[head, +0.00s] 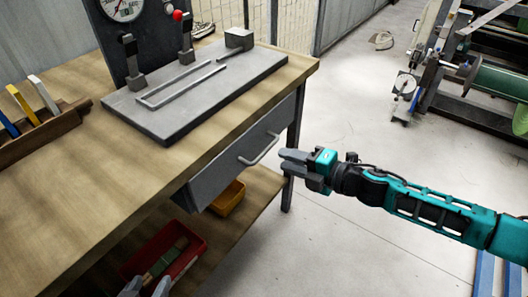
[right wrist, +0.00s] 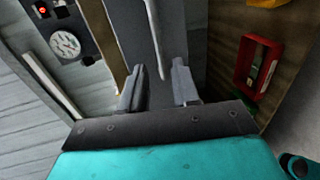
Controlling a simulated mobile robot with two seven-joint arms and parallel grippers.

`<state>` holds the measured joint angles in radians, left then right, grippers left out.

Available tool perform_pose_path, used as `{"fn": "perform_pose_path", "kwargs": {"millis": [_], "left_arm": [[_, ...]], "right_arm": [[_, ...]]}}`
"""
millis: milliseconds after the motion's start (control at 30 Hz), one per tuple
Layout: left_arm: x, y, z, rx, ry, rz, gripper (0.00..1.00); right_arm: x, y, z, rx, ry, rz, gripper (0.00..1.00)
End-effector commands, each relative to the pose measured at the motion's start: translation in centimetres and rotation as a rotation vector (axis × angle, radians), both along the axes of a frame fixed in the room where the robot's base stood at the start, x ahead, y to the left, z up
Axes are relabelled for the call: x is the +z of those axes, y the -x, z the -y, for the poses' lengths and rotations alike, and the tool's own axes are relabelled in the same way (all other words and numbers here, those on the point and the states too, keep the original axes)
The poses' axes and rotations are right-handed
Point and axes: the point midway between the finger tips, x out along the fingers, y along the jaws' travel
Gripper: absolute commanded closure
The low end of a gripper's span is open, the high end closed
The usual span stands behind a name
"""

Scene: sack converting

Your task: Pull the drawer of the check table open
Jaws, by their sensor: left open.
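The check table (head: 75,215) has a wooden top and a grey drawer (head: 222,171) under its right edge. The drawer front looks flush with the table. Its bar handle (head: 262,151) is uncovered; it also shows in the right wrist view (right wrist: 155,40), ahead of the fingers and in line with the gap between them. My right gripper (head: 289,162) is open and empty, just right of the handle and apart from it; its spread fingers show in the right wrist view (right wrist: 158,85). My left gripper (head: 146,287) is open at the bottom edge, only its fingertips visible.
A grey plate (head: 190,105) with a gauge panel (head: 135,35) lies on the tabletop. A rack (head: 40,135) with coloured tools is at left. A red bin (head: 190,262) and a yellow bin (head: 229,199) sit on the lower shelf.

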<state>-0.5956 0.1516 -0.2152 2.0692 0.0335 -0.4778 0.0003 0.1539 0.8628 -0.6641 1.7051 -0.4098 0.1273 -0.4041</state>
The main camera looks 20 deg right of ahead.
Motion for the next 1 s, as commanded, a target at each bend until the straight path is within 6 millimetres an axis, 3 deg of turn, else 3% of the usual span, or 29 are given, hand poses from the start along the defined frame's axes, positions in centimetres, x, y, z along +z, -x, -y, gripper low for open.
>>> {"fn": "perform_pose_path", "kwargs": {"millis": [300,500,867,1000], "left_arm": [[-0.5,0.0,0.0,0.000,0.000,0.000,0.47],[-0.8,0.0,0.0,0.000,0.000,0.000,0.47],[-0.7,-0.1,0.0,0.000,-0.001,0.001,0.47],[-0.7,-0.2,0.0,0.000,0.000,0.004,0.47]], "right_arm": [[-1.0,-4.0,-3.1,0.000,-0.002,0.002,0.69],[-1.5,-5.6,-4.3,-0.001,-0.001,0.000,0.69],[-1.6,-6.0,-4.7,0.000,0.000,-0.001,0.69],[-1.6,-6.0,-4.7,0.000,-0.001,-0.001,0.80]]}}
